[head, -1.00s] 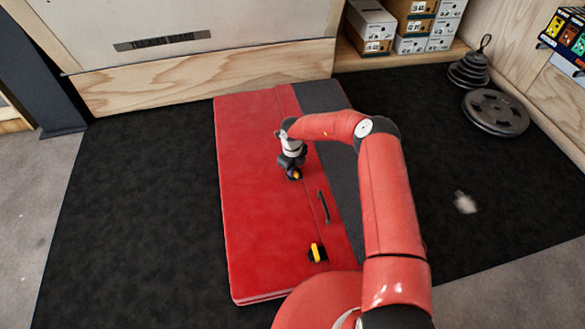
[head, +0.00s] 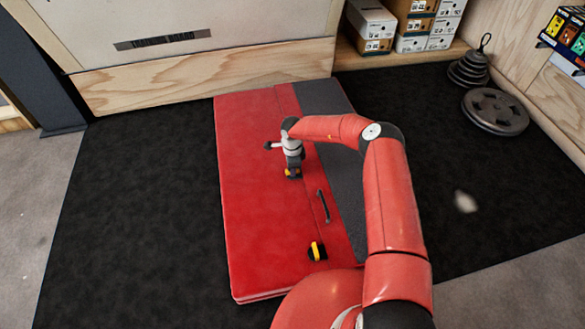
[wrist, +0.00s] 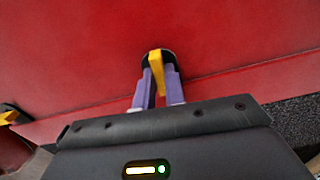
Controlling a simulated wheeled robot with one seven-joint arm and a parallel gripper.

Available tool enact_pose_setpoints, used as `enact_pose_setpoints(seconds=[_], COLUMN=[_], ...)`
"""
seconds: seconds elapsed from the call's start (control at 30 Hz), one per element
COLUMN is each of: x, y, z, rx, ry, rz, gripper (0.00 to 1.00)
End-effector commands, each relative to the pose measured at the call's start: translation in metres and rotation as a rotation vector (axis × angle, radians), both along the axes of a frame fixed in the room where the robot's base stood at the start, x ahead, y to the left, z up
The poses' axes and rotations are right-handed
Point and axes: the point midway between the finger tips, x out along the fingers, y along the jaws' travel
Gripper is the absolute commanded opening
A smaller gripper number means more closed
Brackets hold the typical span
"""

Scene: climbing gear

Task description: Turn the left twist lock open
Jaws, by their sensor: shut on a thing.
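A red folded pad (head: 250,220) lies flat on the black floor mat and bears two twist locks, each a yellow lever on a black round base. The far lock (head: 290,172) is under my gripper (head: 293,170), which points down at it. In the wrist view its yellow lever (wrist: 156,62) stands between the two purple fingers of my gripper (wrist: 158,76), which are shut on it. The near lock (head: 317,250) is free, and its edge shows at the left in the wrist view (wrist: 8,116). My fingers partly hide the far lock's base.
A dark handle (head: 323,206) sits on the pad between the locks. Weight plates (head: 495,111) lie on the mat at the right. Boxes (head: 412,44) and a wooden board (head: 205,80) line the back. The mat left of the pad is clear.

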Motion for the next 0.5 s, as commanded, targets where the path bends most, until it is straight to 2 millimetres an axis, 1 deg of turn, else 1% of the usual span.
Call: enact_pose_setpoints(seconds=[0.2, 0.5], x=[-0.0003, -0.0003], y=[-0.0015, -0.0016], z=[-0.0008, -0.0008], rx=[-0.002, -0.003], ry=[0.002, 0.002], rz=[0.069, 0.095], gripper=[0.0, 0.0])
